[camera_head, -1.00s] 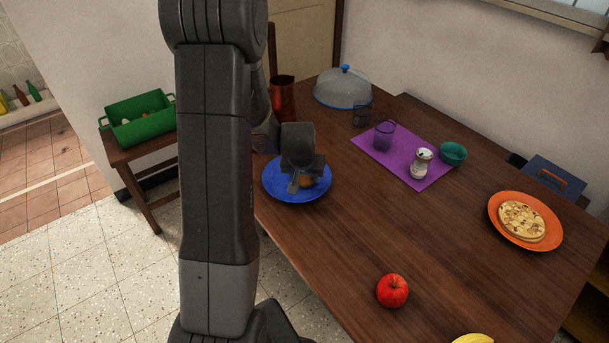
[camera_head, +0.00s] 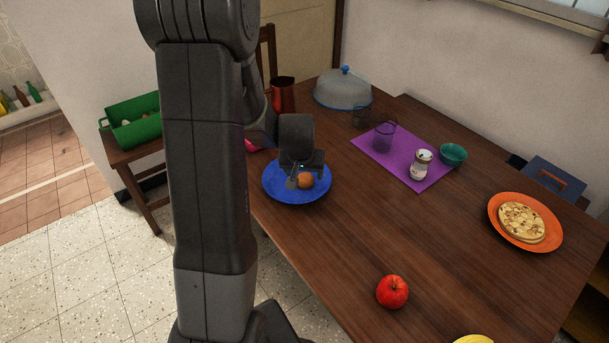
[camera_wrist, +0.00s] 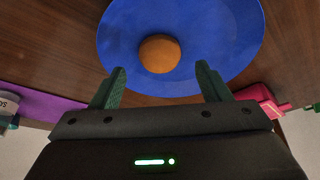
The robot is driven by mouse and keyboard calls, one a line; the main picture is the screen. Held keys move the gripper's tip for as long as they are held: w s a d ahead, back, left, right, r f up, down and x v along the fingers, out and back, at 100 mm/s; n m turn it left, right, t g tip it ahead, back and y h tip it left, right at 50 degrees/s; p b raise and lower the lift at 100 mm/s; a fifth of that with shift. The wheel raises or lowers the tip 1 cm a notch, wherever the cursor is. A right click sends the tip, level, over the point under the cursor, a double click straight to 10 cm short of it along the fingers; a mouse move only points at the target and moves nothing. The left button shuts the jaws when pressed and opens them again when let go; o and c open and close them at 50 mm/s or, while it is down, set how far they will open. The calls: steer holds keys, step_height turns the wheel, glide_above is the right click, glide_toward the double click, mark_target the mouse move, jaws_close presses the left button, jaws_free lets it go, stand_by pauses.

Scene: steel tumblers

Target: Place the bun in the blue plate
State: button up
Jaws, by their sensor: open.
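The bun (camera_head: 306,180) is round and orange-brown. It rests on the blue plate (camera_head: 317,193) at the table's left edge. In the wrist view the bun (camera_wrist: 159,54) lies on the blue plate (camera_wrist: 225,30), a little toward the lower part of it. My gripper (camera_head: 298,185) is over the plate, close to the bun. In the wrist view my gripper (camera_wrist: 163,85) is open, with its fingers apart and the bun beyond the gap between them. The fingers do not hold the bun.
A purple mat (camera_head: 386,144) carries a jar (camera_head: 421,164) and a glass. A teal bowl (camera_head: 453,154) stands beside it. A glass dome (camera_head: 343,90) and a red pitcher (camera_head: 282,96) are behind. An orange plate (camera_head: 552,233) with a flatbread and a red apple (camera_head: 392,291) are right. The table's middle is clear.

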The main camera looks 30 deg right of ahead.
steer(key=v, duration=0.8)
steer(key=shift+r, duration=0.2)
steer(key=shift+s, duration=0.1)
